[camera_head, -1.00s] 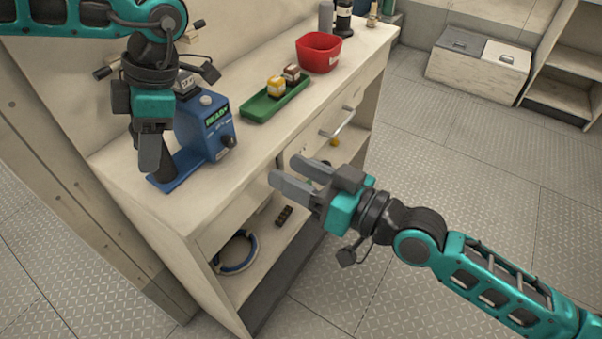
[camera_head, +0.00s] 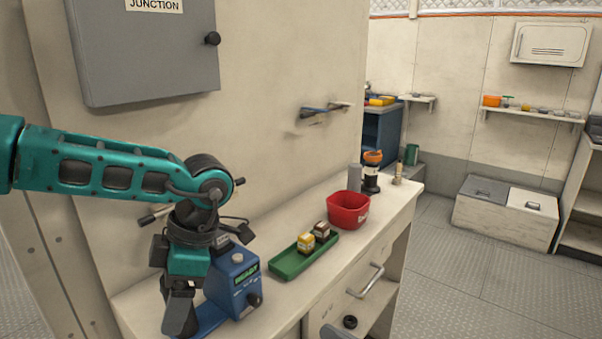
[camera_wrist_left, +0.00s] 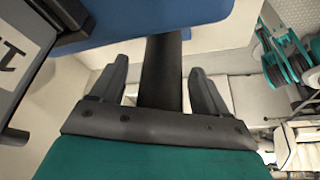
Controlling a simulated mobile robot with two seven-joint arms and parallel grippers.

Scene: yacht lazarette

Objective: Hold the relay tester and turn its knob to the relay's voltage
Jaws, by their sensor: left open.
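The blue relay tester (camera_head: 232,283) stands on the bench with a lit green display and a dark knob (camera_head: 254,300) on its front. My left gripper (camera_head: 180,318) points down at the tester's left side. In the left wrist view its two open fingers (camera_wrist_left: 160,85) stand either side of a dark post (camera_wrist_left: 160,65), with gaps showing on both sides. Blue tester body (camera_wrist_left: 180,14) fills the top of that view. A yellow-and-white relay (camera_head: 305,243) and a brown-and-white relay (camera_head: 321,231) sit in a green tray (camera_head: 290,268). My right gripper is out of view.
A red bin (camera_head: 348,210) stands behind the tray, with a grey cylinder (camera_head: 354,178) and other small items farther back. A grey junction box (camera_head: 145,50) hangs on the wall above. A drawer handle (camera_head: 366,282) projects from the bench front.

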